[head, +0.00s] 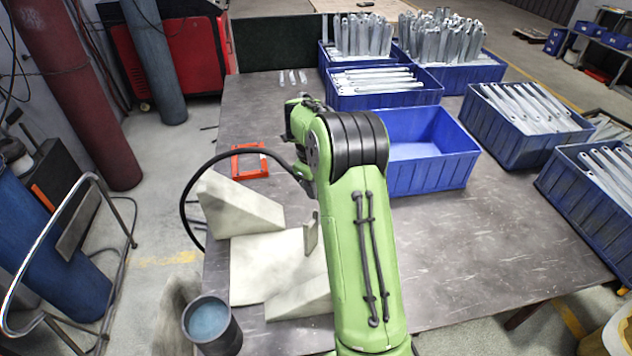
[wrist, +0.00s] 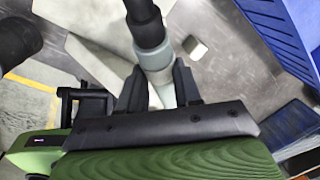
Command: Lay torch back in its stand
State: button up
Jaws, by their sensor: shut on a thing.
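In the wrist view my gripper (wrist: 158,88) is shut on the torch (wrist: 150,34), a black and grey tube that passes between the fingers and runs out of the top edge. In the head view my green arm hides most of the gripper, and the torch body cannot be made out. A black hose (head: 184,200) loops out to the left from near my wrist. An orange-red frame (head: 250,148) stands on the table left of my wrist. A dark round cup (head: 226,335) with a blue inside is at the front left. I cannot tell which is the stand.
Pale angled plates (head: 262,272) lie on the table (head: 480,265) beside my arm, with a small upright piece (head: 311,232). An empty blue bin (head: 430,178) stands right of my arm. Several bins of galvanized brackets line the back and right. The front right is clear.

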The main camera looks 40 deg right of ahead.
notch_tip(320, 180, down, 13)
jog(key=b, duration=0.9)
jog(key=shift+r, duration=0.2)
jog(key=shift+s+a, duration=0.1)
jog(key=shift+s, duration=0.05)
jog(key=o, duration=1.1)
jog(key=shift+f, duration=0.15)
jog(key=shift+a, duration=0.1)
jog(key=r+p, duration=0.1)
jog(key=r, duration=0.4)
jog(key=r+p, duration=0.1)
jog(key=r, duration=0.5)
jog(key=a+r+p, duration=0.1)
jog(key=r+p, duration=0.1)
jog(key=r, duration=0.3)
jog(key=shift+s+a+r, duration=0.1)
jog(key=shift+s+r, duration=0.1)
